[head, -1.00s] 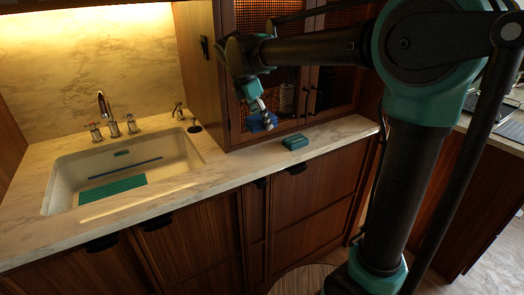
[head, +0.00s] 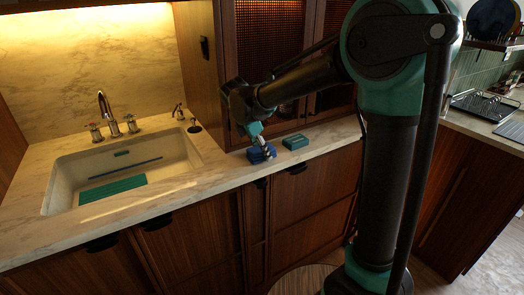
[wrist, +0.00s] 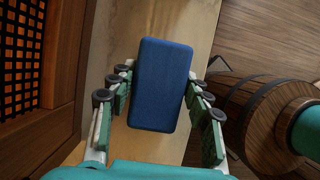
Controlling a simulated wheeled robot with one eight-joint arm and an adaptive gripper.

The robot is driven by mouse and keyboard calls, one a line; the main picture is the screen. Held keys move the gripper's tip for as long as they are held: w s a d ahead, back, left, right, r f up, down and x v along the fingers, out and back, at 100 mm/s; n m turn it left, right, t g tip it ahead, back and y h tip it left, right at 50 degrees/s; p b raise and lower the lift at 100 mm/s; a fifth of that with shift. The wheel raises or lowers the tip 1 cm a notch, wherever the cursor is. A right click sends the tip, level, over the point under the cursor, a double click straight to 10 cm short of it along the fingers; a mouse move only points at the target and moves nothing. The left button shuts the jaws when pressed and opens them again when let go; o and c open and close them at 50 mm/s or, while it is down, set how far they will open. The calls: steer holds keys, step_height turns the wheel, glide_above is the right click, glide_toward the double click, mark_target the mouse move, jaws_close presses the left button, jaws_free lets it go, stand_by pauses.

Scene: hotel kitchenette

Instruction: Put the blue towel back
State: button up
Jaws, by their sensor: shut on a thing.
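The blue towel (head: 256,156) is a compact folded block, left of a teal folded block on the counter. My gripper (head: 264,153) is shut on it and points down. In the wrist view the blue towel (wrist: 160,85) sits between the two finger rows of my gripper (wrist: 161,92), slightly tilted. The towel is at the counter's front part; I cannot tell whether it touches the marble or hangs just above it.
The teal block (head: 295,142) lies close to the right of the towel. The marble counter (head: 225,172) has free room to the left, up to the sink (head: 65,165). A wooden cabinet with mesh doors (head: 265,50) stands behind. A dish rack (head: 482,105) is far right.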

steer(key=shift+f, duration=0.1)
steer(key=o, duration=1.1)
steer(key=v, duration=1.2)
steer(key=d+f+m, duration=0.1)
steer(key=d, duration=0.1)
steer(key=d+f+m, duration=0.2)
steer(key=d, duration=0.1)
steer(key=d+f+m, duration=0.1)
steer(key=d+f, duration=0.1)
steer(key=shift+s+d+m+y, duration=0.3)
steer(key=shift+s+d+y, duration=0.1)
steer(key=s+d+f+m+t+y, duration=0.1)
steer(key=s+d+f+m+y, duration=0.1)
steer(key=s+d+f+m, duration=1.4)
steer(key=d+f+m, duration=0.2)
steer(key=d+m, duration=0.1)
steer(key=m, duration=0.1)
steer(key=shift+d+f+t+y, duration=0.25)
steer(key=shift+t+y, duration=0.15)
